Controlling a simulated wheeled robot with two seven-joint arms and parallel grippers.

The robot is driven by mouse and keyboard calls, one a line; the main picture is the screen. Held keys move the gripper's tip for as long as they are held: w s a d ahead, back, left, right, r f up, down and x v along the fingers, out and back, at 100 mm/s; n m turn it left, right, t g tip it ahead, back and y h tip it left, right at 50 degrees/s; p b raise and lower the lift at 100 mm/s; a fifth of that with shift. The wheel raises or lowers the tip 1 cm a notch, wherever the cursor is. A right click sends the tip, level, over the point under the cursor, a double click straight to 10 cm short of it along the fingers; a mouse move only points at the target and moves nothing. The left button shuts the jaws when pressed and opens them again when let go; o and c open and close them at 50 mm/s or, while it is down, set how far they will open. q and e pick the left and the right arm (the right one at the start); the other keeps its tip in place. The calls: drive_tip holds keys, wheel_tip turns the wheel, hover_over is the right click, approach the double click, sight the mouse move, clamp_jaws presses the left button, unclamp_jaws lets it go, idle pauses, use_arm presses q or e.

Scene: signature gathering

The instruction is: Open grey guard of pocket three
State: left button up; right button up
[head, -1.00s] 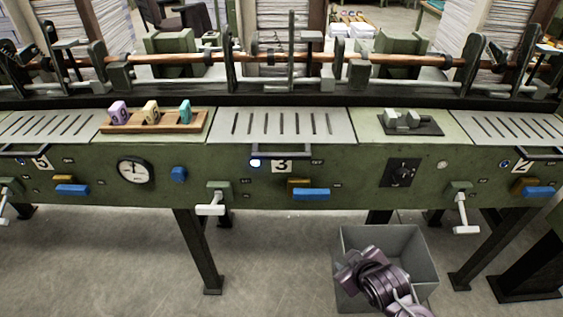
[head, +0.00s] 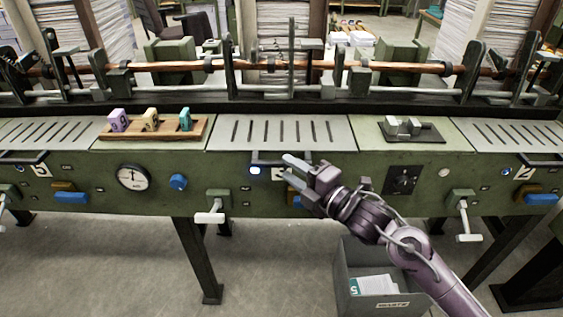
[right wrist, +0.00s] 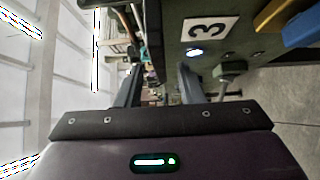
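The grey slotted guard (head: 245,132) of pocket three lies flat and closed on the green machine's top. Its dark bar handle (head: 262,163) runs along the front edge, above the lit lamp and the "3" label, which is partly hidden by my gripper. My right gripper (head: 289,168) is at the right end of this handle, fingers apart. In the right wrist view, the open fingers (right wrist: 160,88) show with a dark bar (right wrist: 153,40), likely the handle, between them; I cannot tell if they touch it. My left gripper is not in view.
A wooden rack (head: 150,132) with several coloured blocks stands left of the guard. A black plate with grey pieces (head: 412,131) lies to the right. A white lever (head: 209,217) sticks out below. A grey bin (head: 378,296) stands on the floor under my right arm.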

sight(285, 166)
drive_tip(key=shift+x, duration=1.85)
clamp_jaws()
